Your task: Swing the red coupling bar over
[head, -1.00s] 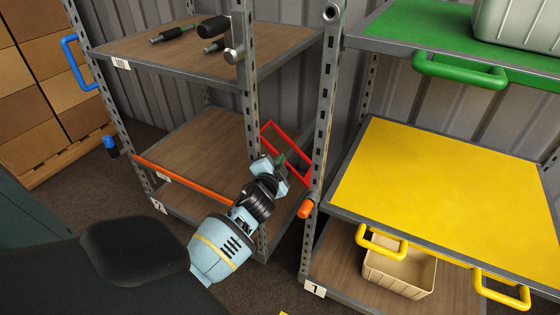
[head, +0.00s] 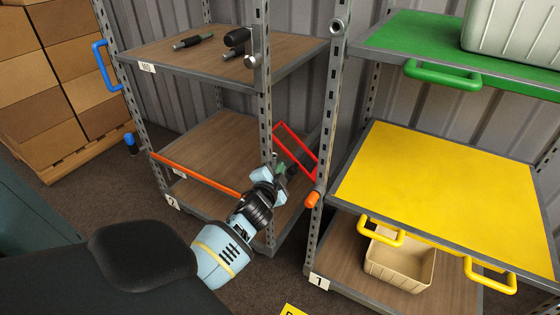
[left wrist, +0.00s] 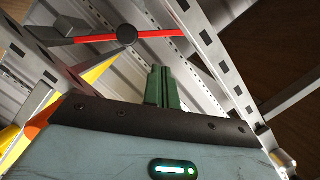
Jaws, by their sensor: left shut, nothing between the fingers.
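The red coupling bar (head: 300,140) shows in the head view as a thin red frame slanting between the left rack and the middle post. In the left wrist view a red bar (left wrist: 85,38) runs across near the top, with a dark round hub (left wrist: 127,34) on it. My left gripper (head: 282,168) is at the lower left side of the red frame and hides part of it. Its green fingers (left wrist: 163,88) are shut and empty, pointing toward the red bar. A gap shows between fingertips and bar in the wrist view; I cannot tell contact. My right gripper is out of view.
An orange bar (head: 195,174) crosses the left rack's front, with an orange end (head: 312,199) by the middle post (head: 323,140). The yellow shelf (head: 440,185) and its yellow handles (head: 380,230) are to the right. A beige bin (head: 400,262) sits below.

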